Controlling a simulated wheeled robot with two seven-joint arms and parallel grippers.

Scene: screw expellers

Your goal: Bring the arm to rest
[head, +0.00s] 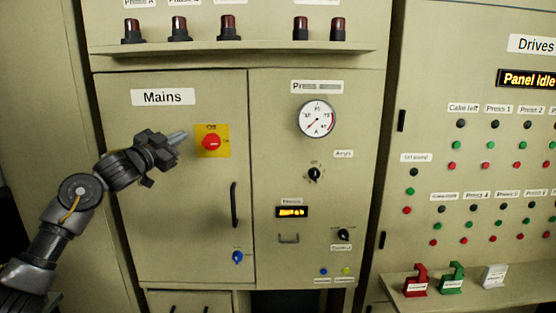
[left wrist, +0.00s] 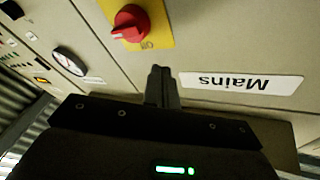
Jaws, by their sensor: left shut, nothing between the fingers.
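My left gripper (head: 178,137) is in front of the Mains cabinet door, just left of the red rotary switch (head: 211,142) on its yellow plate. Its fingers are together with nothing between them, and they look apart from the switch. In the left wrist view the shut fingers (left wrist: 161,72) point toward the cabinet, between the red switch (left wrist: 130,24) and the upside-down Mains label (left wrist: 242,83). My left arm reaches in from the left edge of the head view. My right gripper is in neither view.
The Mains door has a black handle (head: 234,205) and a blue knob (head: 237,257). A lamp shelf (head: 240,47) juts out above. At the right, a ledge (head: 455,293) holds a red tag (head: 416,281) and a green tag (head: 452,278). The Drives panel display reads "Panel idle".

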